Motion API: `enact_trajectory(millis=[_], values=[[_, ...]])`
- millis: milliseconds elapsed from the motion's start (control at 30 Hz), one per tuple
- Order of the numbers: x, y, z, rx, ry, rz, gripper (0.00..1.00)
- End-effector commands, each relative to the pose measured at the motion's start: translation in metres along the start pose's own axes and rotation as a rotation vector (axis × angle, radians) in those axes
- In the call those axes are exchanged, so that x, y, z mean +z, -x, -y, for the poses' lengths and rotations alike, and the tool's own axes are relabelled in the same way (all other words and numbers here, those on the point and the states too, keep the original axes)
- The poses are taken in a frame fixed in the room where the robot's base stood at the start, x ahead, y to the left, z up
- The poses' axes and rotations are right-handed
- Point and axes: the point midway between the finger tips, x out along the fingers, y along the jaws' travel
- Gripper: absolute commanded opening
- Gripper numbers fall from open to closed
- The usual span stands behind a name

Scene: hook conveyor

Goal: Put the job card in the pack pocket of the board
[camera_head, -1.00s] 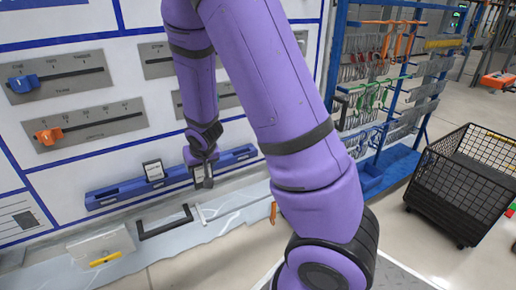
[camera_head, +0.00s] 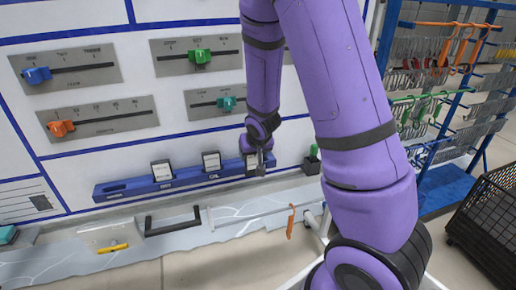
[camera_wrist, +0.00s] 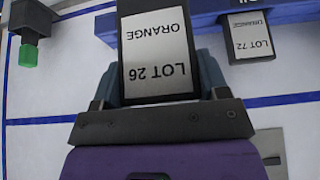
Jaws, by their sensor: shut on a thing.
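My gripper (camera_head: 258,165) is shut on a job card (camera_wrist: 158,50), a white label in a dark frame reading LOT 26 ORANGE, upside down in the wrist view. In the head view the held card (camera_head: 250,164) is at the right part of the blue rail (camera_head: 125,190) low on the board (camera_head: 110,160). I cannot tell whether it is in a pocket or in front of it. Two other cards stand in the rail, one left (camera_head: 162,171) and one nearer my gripper (camera_head: 211,161). The wrist view shows a card reading LOT 72 ORANGE (camera_wrist: 252,40).
Sliders with blue (camera_head: 37,75), orange (camera_head: 61,128), green (camera_head: 200,56) and teal (camera_head: 227,103) knobs sit above the rail. A black holder with a green top (camera_head: 313,158) is right of it. A tool rack (camera_head: 440,100) and wire basket (camera_head: 488,225) stand right.

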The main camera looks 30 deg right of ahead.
Motion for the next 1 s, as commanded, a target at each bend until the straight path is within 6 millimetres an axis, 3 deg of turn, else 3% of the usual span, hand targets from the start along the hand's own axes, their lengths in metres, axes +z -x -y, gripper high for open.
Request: enact_trajectory(millis=[600, 767, 1000], values=[[-0.070, -0.051, -0.041, 0.000, -0.002, -0.001, 0.44], [-0.076, -0.055, -0.044, 0.000, 0.000, 0.000, 0.44], [-0.063, -0.076, -0.043, 0.000, 0.003, 0.003, 0.44]])
